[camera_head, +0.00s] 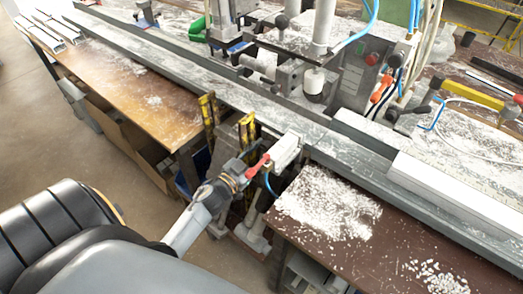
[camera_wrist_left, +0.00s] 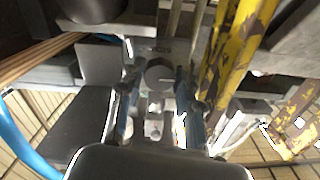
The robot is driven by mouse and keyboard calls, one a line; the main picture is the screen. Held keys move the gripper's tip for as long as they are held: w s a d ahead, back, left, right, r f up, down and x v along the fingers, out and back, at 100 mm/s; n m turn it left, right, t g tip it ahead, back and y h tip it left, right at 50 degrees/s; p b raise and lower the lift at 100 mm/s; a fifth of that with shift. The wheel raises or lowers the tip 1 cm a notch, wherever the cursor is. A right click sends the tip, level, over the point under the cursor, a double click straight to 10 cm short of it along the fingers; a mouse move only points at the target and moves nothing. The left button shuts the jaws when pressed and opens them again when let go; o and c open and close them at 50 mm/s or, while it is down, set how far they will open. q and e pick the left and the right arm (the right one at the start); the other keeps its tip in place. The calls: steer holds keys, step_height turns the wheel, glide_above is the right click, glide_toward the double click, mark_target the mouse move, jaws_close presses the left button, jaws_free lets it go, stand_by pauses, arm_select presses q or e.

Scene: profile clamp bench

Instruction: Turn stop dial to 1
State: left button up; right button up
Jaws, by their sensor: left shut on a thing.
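My left gripper (camera_head: 240,172) reaches in from the lower left of the head view, to the front edge of the bench rail, beside a pale clamp block with a red lever. In the left wrist view, a round grey stop dial (camera_wrist_left: 158,74) sits between the two fingers of my left gripper (camera_wrist_left: 157,88), which is shut on it. A small dark label (camera_wrist_left: 160,48) lies just above the dial, too small to read surely. The dial's scale and setting cannot be read. In the head view the dial is hidden by the gripper. My right gripper is not in view.
The red lever (camera_head: 258,166) and pale block (camera_head: 286,150) are close to the gripper. Yellow worn posts (camera_head: 208,115) stand just left, also close in the left wrist view (camera_wrist_left: 238,50). A brown table (camera_head: 320,222) with white shavings is at right. A long rail (camera_head: 250,98) runs behind.

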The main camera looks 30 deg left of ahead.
arm_select(q)
steer(key=shift+m, duration=0.3)
steer(key=m, duration=0.4)
steer(key=shift+m, duration=0.3)
steer(key=m+b, duration=0.1)
steer(key=m, duration=0.3)
steer(key=shift+m+b, duration=0.3)
steer(key=shift+m, duration=0.9)
steer(key=o, duration=0.9)
